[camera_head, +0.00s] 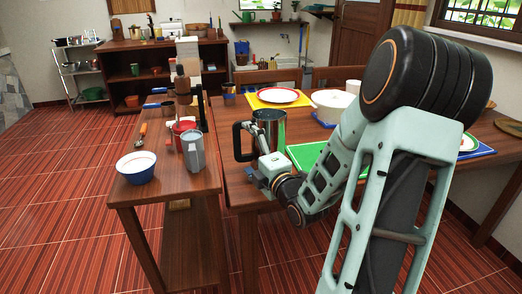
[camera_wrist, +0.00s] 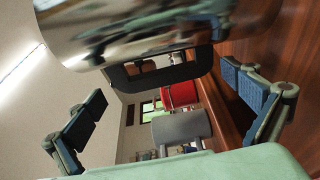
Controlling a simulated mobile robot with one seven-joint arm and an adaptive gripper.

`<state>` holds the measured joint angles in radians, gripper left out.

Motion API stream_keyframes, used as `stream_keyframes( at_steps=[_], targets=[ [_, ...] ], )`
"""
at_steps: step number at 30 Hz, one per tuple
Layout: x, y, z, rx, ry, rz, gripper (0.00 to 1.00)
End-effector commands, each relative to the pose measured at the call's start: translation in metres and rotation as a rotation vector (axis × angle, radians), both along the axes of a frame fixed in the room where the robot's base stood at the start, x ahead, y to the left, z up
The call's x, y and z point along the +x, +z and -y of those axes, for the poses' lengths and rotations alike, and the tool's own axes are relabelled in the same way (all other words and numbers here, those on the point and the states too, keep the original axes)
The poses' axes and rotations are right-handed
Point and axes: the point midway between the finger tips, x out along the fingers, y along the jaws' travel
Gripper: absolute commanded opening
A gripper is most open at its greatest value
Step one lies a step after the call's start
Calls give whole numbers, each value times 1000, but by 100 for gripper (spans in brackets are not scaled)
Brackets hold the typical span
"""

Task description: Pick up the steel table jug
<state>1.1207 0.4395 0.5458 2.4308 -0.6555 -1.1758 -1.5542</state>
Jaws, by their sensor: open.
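The steel table jug (camera_head: 270,127) stands upright near the front left edge of the dining table, its black handle (camera_head: 239,141) turned to the left. In the wrist view its shiny body (camera_wrist: 150,28) fills the top, with the black handle (camera_wrist: 135,78) below it. My gripper (camera_head: 262,178) is low at the table's front edge, just in front of the jug. In the wrist view my gripper (camera_wrist: 163,88) is open, its two blue-padded fingers wide apart, with the handle in the space between them. I cannot see contact with the jug.
A narrow side table left of the jug carries a blue-and-white bowl (camera_head: 136,167), a grey cup (camera_head: 193,150) and a red container (camera_head: 182,129). A green board (camera_head: 305,154), a white pot (camera_head: 333,103) and a plate (camera_head: 278,95) on a yellow mat are on the dining table.

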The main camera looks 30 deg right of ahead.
Motion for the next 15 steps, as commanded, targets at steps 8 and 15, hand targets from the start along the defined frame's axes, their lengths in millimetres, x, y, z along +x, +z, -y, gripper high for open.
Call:
stream_keyframes(
  at_steps=[8, 15],
  targets=[
    [38, -3, -1, 2, 0, 2, 100],
    [52, -2, -1, 0, -1, 1, 100]
  ],
)
